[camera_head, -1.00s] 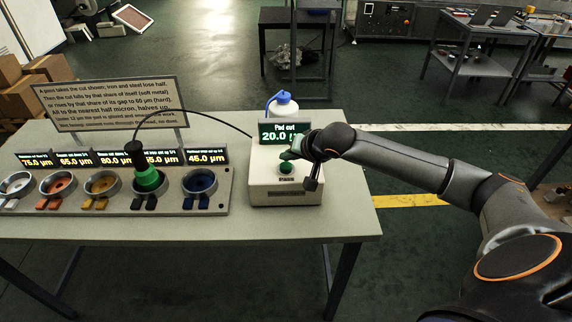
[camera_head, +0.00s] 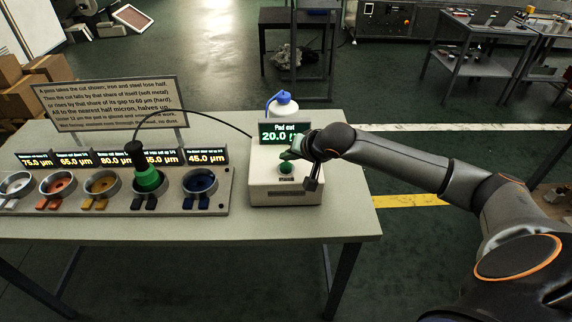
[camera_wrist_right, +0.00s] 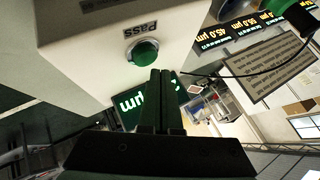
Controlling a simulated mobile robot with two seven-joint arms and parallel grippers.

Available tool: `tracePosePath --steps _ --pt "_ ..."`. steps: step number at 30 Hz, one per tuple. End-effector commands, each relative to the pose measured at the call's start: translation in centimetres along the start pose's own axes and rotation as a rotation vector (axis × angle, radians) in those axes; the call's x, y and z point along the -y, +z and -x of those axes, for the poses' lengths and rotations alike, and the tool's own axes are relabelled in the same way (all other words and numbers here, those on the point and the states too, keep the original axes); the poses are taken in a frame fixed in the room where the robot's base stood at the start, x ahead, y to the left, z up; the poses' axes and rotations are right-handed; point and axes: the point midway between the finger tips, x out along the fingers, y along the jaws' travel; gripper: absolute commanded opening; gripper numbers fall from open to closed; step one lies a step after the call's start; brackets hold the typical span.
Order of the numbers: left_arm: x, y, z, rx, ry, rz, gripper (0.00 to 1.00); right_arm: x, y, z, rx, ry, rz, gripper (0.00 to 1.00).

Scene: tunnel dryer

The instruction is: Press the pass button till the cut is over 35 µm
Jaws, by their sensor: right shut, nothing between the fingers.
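The green pass button (camera_head: 286,168) sits on the front of a cream box (camera_head: 262,190) on the table. It also shows in the right wrist view (camera_wrist_right: 143,52), under the word "Pass". The "Pad cut" display (camera_head: 284,132) on top of the box reads 20.0, its unit partly hidden by my arm. My right gripper (camera_head: 290,153) is shut and empty, just above the button. In the right wrist view its fingertips (camera_wrist_right: 162,75) are close to the button's edge; I cannot tell whether they touch. My left gripper is not in view.
A row of cups stands left of the box, with displays reading 75.0 to 45.0 µm. A black-and-green tool (camera_head: 148,177) on a cable stands in the fourth cup. A rules sign (camera_head: 110,103) stands behind them. A white bottle with blue cap (camera_head: 283,104) is behind the box.

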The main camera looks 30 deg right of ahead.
Motion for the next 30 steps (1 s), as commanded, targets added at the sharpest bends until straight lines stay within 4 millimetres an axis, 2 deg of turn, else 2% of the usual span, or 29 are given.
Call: tracePosePath --steps 30 --pt "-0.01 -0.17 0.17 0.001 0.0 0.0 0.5 -0.61 0.6 -0.83 0.0 0.0 0.0 0.0"
